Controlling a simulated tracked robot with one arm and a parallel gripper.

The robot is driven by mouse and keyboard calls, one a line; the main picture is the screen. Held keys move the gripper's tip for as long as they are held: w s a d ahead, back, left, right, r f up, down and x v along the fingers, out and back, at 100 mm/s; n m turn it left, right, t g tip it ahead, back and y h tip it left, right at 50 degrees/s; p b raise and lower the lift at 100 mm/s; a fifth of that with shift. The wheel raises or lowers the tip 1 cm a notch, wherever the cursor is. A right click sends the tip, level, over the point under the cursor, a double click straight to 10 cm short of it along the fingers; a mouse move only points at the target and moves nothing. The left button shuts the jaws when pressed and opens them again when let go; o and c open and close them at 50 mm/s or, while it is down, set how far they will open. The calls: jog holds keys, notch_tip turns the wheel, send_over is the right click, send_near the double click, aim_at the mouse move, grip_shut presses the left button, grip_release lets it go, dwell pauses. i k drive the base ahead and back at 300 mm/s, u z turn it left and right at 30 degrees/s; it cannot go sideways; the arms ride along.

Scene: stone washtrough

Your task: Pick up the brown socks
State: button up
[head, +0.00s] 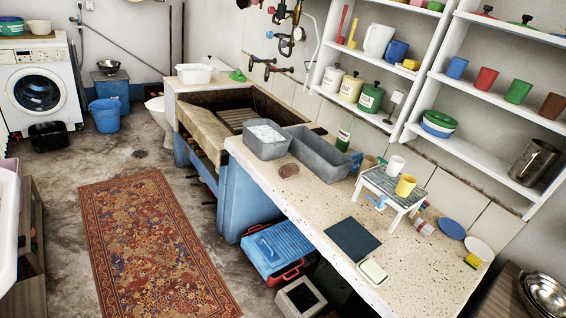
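A small reddish-brown lump (289,171) lies on the speckled stone counter (310,205), just in front of two grey tubs. It may be the brown socks, but it is too small to tell for sure. No other thing in view looks clearly like socks. My gripper is not in view.
Two grey tubs (318,158) and a small white rack with cups (380,186) stand on the counter. The stone washtrough (208,131) is beyond. A patterned rug (150,245) covers open floor at left. Blue and grey crates (300,298) sit under the counter. Shelves line the right wall.

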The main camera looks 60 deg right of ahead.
aim_at(289, 171)
jog(key=z, duration=0.25)
jog(key=i, duration=1.3)
jog(key=z, duration=1.15)
jog(key=i, duration=1.1)
jog(key=z, duration=0.75)
jog(key=i, duration=0.35)
jog(key=z, duration=0.2)
